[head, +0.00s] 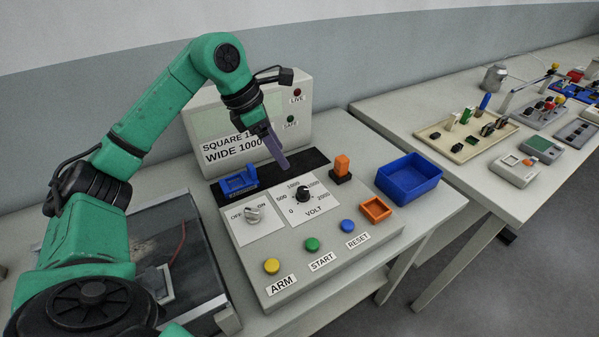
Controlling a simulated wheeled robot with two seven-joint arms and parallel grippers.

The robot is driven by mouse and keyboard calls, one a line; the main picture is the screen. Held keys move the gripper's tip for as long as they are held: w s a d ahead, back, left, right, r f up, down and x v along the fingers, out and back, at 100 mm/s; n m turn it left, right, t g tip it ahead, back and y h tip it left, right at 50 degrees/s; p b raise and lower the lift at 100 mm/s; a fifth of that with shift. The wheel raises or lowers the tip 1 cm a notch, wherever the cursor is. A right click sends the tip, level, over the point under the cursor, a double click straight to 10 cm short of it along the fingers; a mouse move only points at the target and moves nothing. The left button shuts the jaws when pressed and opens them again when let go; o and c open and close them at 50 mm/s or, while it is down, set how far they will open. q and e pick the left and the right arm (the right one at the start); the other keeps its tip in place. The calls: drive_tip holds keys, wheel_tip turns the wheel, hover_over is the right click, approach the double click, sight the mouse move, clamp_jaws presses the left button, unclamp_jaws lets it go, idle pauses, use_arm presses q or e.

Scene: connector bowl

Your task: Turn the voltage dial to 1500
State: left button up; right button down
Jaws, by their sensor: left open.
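The voltage dial (303,196) is a black knob on a white plate marked VOLT, with numbers from 0 round to 2000 about it. It sits on the sloped top of a light grey control panel (345,238). Its pointer is too small to read surely. My left gripper (277,152) hangs above and behind the dial, fingers pointing down, open and apart from the dial. Its fingers overlap in this view, and nothing shows between them. My right gripper is not in view.
An OFF/ON switch (253,214) is left of the dial. Yellow (271,266), green (312,244) and blue (347,226) buttons lie in front. A blue connector (238,183), an orange connector (342,165) and a blue bin (409,178) stand nearby. A display box (290,80) rises behind.

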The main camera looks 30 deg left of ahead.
sight(303, 189)
use_arm(q)
drive_tip(key=p+x, duration=0.1)
drive_tip(key=x, duration=1.1)
drive_tip(key=shift+s+d+p, duration=0.1)
drive_tip(key=shift+d+p, duration=0.05)
drive_tip(key=shift+p, duration=0.15)
drive_tip(key=shift+d+f, duration=0.25)
drive_tip(key=shift+f, duration=0.15)
clamp_jaws()
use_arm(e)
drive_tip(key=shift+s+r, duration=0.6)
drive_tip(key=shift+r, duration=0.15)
